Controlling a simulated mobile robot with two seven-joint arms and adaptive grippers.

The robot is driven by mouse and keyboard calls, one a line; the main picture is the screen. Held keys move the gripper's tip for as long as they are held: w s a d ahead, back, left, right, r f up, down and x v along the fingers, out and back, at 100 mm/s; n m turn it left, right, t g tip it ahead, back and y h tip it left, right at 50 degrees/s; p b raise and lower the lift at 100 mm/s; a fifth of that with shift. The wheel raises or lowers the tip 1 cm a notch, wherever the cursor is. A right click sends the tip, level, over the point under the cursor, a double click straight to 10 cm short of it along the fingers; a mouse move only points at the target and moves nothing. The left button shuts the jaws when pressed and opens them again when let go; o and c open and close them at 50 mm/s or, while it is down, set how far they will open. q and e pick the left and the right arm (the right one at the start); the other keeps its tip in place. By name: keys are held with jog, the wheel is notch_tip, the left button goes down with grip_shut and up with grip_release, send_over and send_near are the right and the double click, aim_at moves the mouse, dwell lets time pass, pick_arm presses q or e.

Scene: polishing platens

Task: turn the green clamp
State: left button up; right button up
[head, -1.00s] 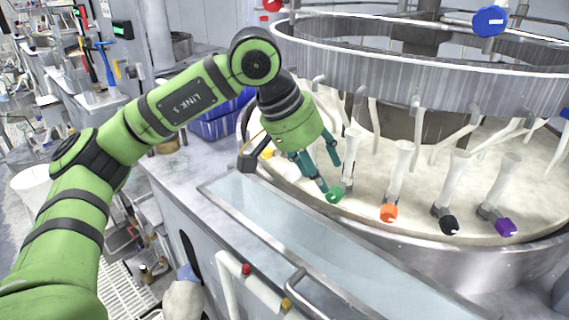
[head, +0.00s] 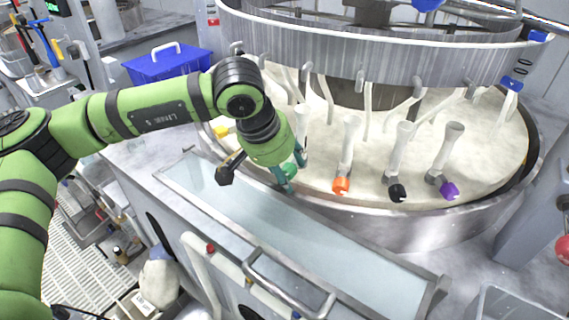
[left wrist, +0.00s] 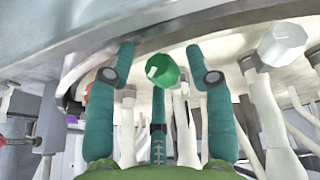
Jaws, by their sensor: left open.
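The green clamp (head: 290,170) is on the rim side of the round platen basin, at the foot of a white tube. My left gripper (head: 293,177) is open around it, with one teal finger on the near side and the other on the far side. In the left wrist view the green clamp (left wrist: 162,70) shows as a knob between the two open fingers (left wrist: 159,52), with visible gaps at both sides. The fingers partly hide the clamp in the head view. My right gripper is not in view.
Orange (head: 341,185), black (head: 397,193) and purple (head: 449,190) clamps stand to the right along the rim; a yellow clamp (head: 221,131) is to the left. White tubes and a metal ring (head: 400,65) rise behind. A shallow trough (head: 240,215) lies in front.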

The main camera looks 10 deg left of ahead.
pick_arm(q)
jog(key=c, duration=1.1)
jog(key=shift+o, duration=0.2)
jog(key=shift+f, duration=0.1)
jog(key=shift+f, duration=0.1)
